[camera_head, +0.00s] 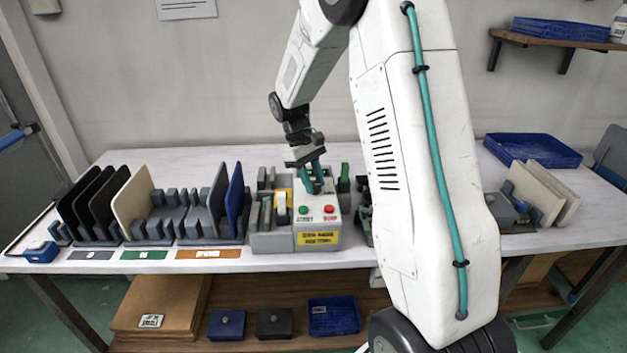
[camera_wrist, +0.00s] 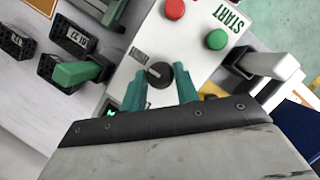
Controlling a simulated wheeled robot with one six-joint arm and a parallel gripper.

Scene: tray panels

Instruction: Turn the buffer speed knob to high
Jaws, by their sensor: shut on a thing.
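The dark round buffer knob (camera_wrist: 158,74) sits on the white top of the control box (camera_wrist: 150,40) in the wrist view. My gripper (camera_wrist: 161,80) has its two teal fingers on either side of the knob, shut on it. A small light mark shows on the knob; I cannot tell which setting it points to. Small dark lettering stands beside it, too small to read. In the head view, my gripper (camera_head: 314,186) reaches down to the back of the control box (camera_head: 318,224), and its fingers hide the knob.
The green start button (camera_head: 304,210) and red stop button (camera_head: 329,209) are on the box front. Grey fixtures with a yellow part (camera_head: 283,198) stand close at left. Black and blue panels (camera_head: 235,198) stand further left. A blue tray (camera_head: 532,149) lies at the back right.

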